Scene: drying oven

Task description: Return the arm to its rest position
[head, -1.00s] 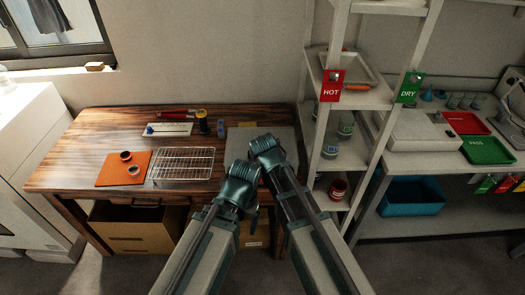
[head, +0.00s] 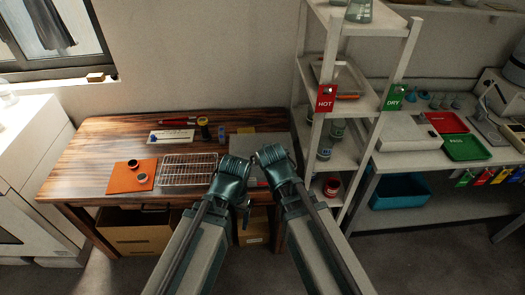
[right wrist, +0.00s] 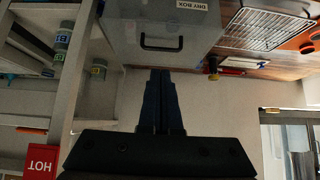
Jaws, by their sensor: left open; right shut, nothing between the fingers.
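My two arms rise from the bottom centre of the head view, side by side, with their upper joints in front of the table's right end. My left gripper (head: 244,212) shows small and dark beside the left arm's joint, open, with nothing seen in it. My right gripper is hidden behind the right arm in the head view. In the right wrist view my right gripper (right wrist: 160,75) shows as two dark fingers pressed together, empty. Their tips are in front of a grey box labelled DRY BOX (right wrist: 165,22), with a dark handle; contact cannot be told.
The wooden table (head: 95,165) holds an orange mat (head: 120,183) with small dishes, and a wire rack (head: 188,170). A white shelf unit with HOT (head: 325,98) and DRY (head: 395,97) tags stands close on the right. A blue bin (head: 400,190) is beyond it. A cardboard box (head: 135,235) is below the table.

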